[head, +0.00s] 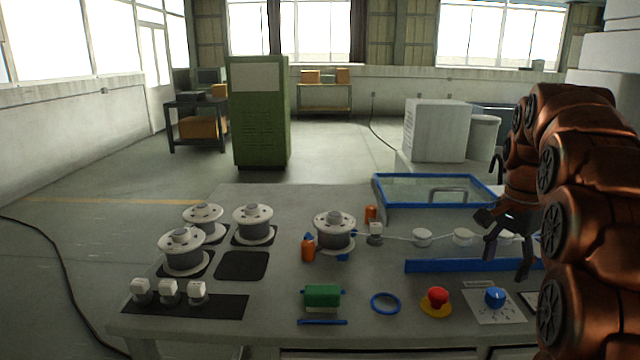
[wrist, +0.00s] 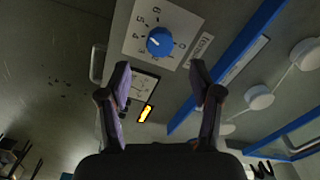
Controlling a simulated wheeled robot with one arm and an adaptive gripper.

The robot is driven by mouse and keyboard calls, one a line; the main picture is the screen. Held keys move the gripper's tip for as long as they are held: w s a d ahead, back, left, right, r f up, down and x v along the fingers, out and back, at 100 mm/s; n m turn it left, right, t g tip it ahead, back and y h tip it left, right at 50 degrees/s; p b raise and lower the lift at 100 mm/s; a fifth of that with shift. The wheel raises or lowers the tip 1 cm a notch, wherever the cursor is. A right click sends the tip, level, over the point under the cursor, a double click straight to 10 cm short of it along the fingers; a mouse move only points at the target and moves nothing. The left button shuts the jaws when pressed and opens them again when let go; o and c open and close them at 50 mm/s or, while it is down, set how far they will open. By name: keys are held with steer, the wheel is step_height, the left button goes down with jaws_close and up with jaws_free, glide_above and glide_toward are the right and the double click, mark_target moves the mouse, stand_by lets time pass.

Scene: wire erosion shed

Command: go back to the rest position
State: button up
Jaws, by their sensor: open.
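My gripper (head: 507,262) is open and empty, above the right part of the grey worktable (head: 375,345) in the head view. In the wrist view my gripper (wrist: 159,72) has its two fingers spread apart with nothing between them. A blue dial knob (wrist: 160,41) on a white plate lies beyond the fingertips. The same blue knob (head: 495,297) shows in the head view, in front of my gripper. No rest-position marker shows.
A blue rail (head: 455,266) and several white rollers (head: 422,238) lie beside my gripper. A red button (head: 437,298), blue ring (head: 385,303), green block (head: 322,296) and wire spools (head: 334,232) stand leftward. A blue-framed glass box (head: 432,205) stands behind.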

steer(key=s+a+f+n+p, duration=0.1)
steer(key=s+a+n+p, duration=0.2)
steer(key=s+a, duration=0.4)
steer(key=s+a+f+n+g+p, duration=0.1)
steer(key=s+a+n+p, duration=0.3)
steer(key=s, duration=0.9)
steer(key=s+a+f+n+p, duration=0.1)
steer(key=s+a+n+p, duration=0.3)
steer(key=s+a+n, duration=0.3)
steer(key=s+a, duration=0.2)
steer(key=s, duration=0.1)
steer(key=shift+s+a+f+g, duration=0.25)
steer(key=shift+a+f+g, duration=0.1)
steer(key=shift+f+g, duration=0.05)
steer(key=shift+c, duration=0.3)
